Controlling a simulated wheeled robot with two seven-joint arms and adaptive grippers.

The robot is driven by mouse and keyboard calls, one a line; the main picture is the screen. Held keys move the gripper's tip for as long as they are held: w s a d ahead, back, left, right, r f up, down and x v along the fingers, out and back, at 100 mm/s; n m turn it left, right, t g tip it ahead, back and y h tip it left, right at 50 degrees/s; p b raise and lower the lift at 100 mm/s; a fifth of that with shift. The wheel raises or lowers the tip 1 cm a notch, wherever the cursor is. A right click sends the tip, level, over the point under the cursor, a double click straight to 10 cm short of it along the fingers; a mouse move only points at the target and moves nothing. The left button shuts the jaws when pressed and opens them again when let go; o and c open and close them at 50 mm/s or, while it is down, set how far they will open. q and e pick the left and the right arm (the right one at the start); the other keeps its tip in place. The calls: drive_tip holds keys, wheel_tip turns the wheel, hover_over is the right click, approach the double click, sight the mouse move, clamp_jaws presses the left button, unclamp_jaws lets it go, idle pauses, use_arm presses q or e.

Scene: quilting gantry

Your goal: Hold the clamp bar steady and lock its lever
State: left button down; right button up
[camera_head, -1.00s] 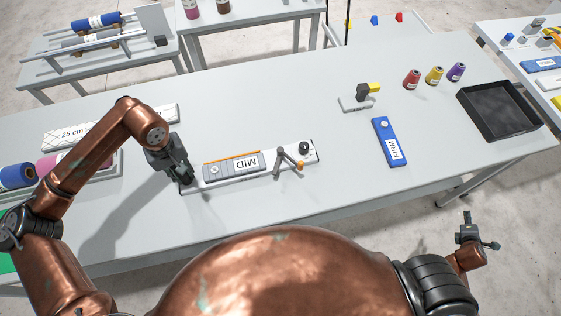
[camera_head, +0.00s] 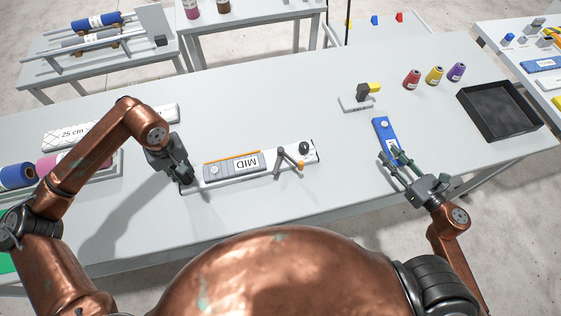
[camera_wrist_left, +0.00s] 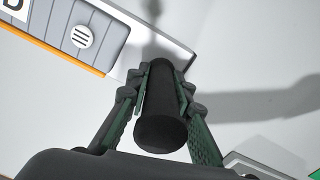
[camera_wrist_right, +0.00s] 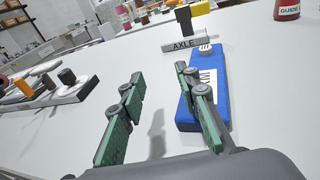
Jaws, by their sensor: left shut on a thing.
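The white clamp bar (camera_head: 222,181) lies on the table with a grey MID block (camera_head: 247,163) on it. Its lever (camera_head: 290,160), dark with an orange tip, stands near the bar's right end, beside a black knob (camera_head: 304,147). My left gripper (camera_head: 186,184) is at the bar's left end. In the left wrist view its fingers are shut around a black upright post (camera_wrist_left: 162,110) there.
An AXLE stand (camera_head: 352,104) with a yellow part stands behind. Red, yellow and purple cones (camera_head: 434,76) and a black tray (camera_head: 505,108) are at the right. Rolls and a 25 cm box (camera_head: 60,138) are at the left. The table between bar and FIRM block is clear.

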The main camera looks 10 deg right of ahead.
sight(301, 165)
drive_tip(key=s+a+r+n+g+y, duration=0.1)
drive_tip(key=a+n+y, duration=0.1)
drive_tip(key=a, duration=0.5)
drive_tip(key=s+a+r+n+g+y, duration=0.1)
drive_tip(key=s+a+n+y, duration=0.1)
drive_tip(key=a+y, duration=0.2)
drive_tip(key=s+a+r+n+g+y, duration=0.1)
drive_tip(key=s+a+n+y, duration=0.1)
drive_tip(key=a, duration=0.8)
drive_tip(key=shift+a+n+y, duration=0.2)
drive_tip(key=shift+n+y, duration=0.2)
drive_tip(key=x, duration=1)
drive_tip(key=shift+w+a+f, duration=0.1)
drive_tip(key=shift+a, duration=0.15)
drive_tip(key=shift+w+a, duration=0.35)
drive_tip(key=shift+c, duration=0.5)
clamp_jaws()
